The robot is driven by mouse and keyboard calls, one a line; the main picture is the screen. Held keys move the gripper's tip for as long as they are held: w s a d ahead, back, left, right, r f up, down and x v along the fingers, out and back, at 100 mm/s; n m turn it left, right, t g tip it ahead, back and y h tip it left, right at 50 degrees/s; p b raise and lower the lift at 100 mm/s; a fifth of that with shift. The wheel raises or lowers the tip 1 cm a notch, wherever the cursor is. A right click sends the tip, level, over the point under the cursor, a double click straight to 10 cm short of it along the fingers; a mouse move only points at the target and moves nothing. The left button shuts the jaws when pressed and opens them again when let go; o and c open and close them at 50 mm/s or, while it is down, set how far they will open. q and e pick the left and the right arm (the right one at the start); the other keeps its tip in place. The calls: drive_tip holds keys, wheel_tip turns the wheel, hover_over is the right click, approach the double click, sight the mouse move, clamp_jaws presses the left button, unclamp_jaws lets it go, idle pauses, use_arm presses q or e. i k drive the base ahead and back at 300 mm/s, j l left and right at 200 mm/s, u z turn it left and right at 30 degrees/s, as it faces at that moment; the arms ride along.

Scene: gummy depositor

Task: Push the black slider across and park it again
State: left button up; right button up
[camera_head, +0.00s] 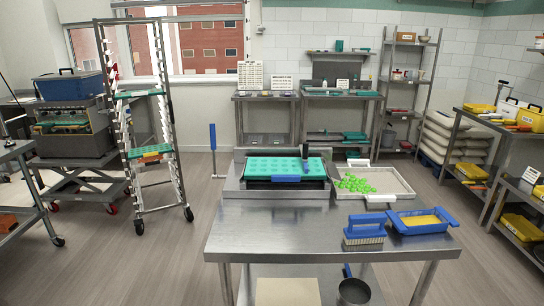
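The depositor (232,187), a low grey metal unit, stands at the back of the steel table. A teal mould sheet (262,167) with rows of round cavities lies on top of it. A small dark upright piece (305,153) stands at the right part of the sheet's back edge; it may be the black slider, but it is too small to be sure. A dark strip with a blue piece (286,179) runs along the front of the sheet. Neither of my grippers is in view, and nothing is seen touching the depositor.
Right of the depositor, a pale tray (398,181) holds bright green gummies (355,183). A blue brush (364,230) and a blue tray with yellow contents (424,220) sit on the table's (290,225) right side. The table's front left is clear. A tall rack (158,205) stands left.

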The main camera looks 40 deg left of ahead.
sight(304, 148)
drive_tip(key=i+j+u, duration=0.1)
drive_tip(key=u, duration=0.35)
drive_tip(key=i+j+u, duration=0.1)
drive_tip(key=u, duration=0.3)
drive_tip(key=i+j+u, duration=0.15)
drive_tip(key=u, duration=0.3)
drive_tip(key=i+j+u, duration=0.1)
drive_tip(key=u, duration=0.3)
